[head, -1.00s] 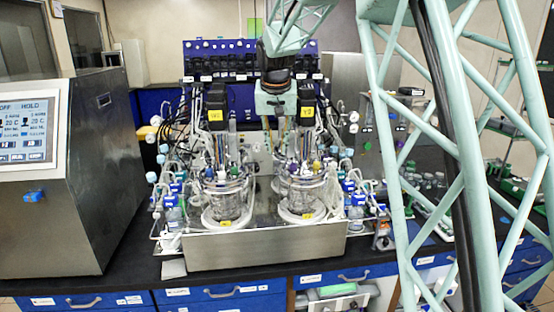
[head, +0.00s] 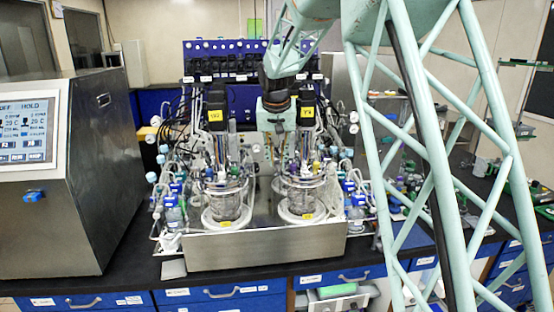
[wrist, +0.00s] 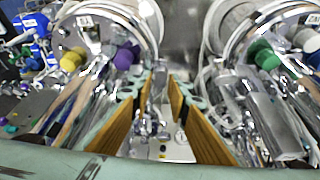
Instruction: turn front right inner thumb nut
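My gripper (wrist: 160,82) shows in the wrist view as two fingers with tan pads, spread apart with a clear gap. Nothing is held between them. The fingers point into the gap between the two glass reactors. In the head view, my gripper (head: 278,150) hangs between the reactors, its fingertips hard to make out. The right reactor (head: 302,192) and left reactor (head: 224,200) stand side by side, with metal rims and crowded lids. I cannot single out the front right inner thumb nut among the small metal fittings.
A purple cap (wrist: 127,56) and a green cap (wrist: 263,54) sit near the fingers in the wrist view. Tubes and bottles crowd both reactors. A steel tray (head: 265,243) holds them. A control cabinet (head: 70,180) stands at left.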

